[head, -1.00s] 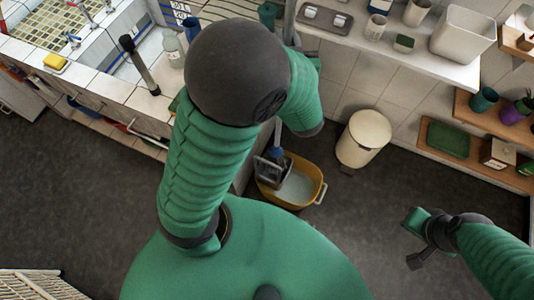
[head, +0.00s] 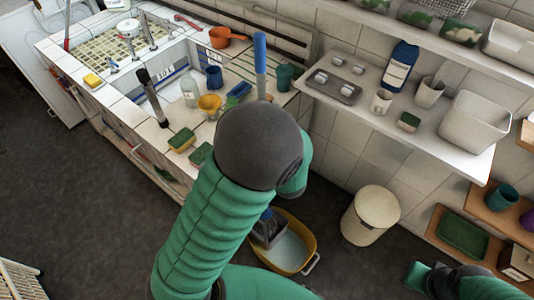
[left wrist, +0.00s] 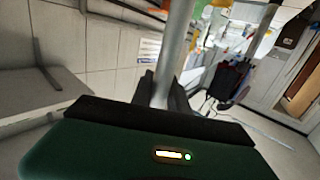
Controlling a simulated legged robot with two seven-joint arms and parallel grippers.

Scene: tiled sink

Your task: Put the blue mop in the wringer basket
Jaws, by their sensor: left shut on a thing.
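The mop's grey pole with a blue grip (head: 260,52) rises behind my left arm in the head view. My left gripper (left wrist: 163,98) is shut on the grey pole (left wrist: 175,50) in the left wrist view; in the head view my arm hides it. A yellow bucket (head: 308,236) with pale water stands on the floor. The dark grey wringer basket (head: 268,234) sits at its left side. A small blue part (head: 266,214) shows at the basket's top; I cannot tell whether it is the mop head.
A cream bin (head: 370,216) stands right of the bucket under a white shelf (head: 430,130) with cups and a tub. The tiled sink counter (head: 165,110) holds sponges, a bottle and cups.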

